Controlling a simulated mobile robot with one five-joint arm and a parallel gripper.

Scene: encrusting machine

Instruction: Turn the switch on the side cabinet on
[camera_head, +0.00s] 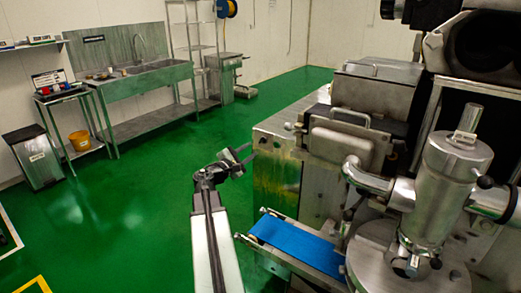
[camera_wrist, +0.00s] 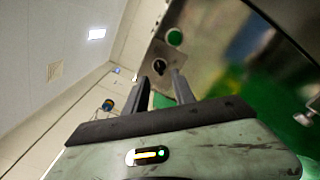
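The side cabinet (camera_head: 277,178) is a metal box at the left end of the machine in the head view. In the wrist view its metal panel (camera_wrist: 166,50) carries a dark round switch (camera_wrist: 160,67) with a green round button (camera_wrist: 174,37) beyond it. My gripper (camera_head: 250,152) is at the cabinet's upper left edge in the head view. In the wrist view my gripper (camera_wrist: 160,80) has its two fingers apart, with the switch showing between and just beyond the tips. I cannot tell whether the fingers touch the switch. Its setting is too small to read.
A blue conveyor belt (camera_head: 297,245) juts out below the cabinet, right of my arm. A steel hopper (camera_head: 435,190) stands at the right. The green floor (camera_head: 130,215) left of my arm is clear. A sink table (camera_head: 140,85) and a bin (camera_head: 35,160) stand along the wall.

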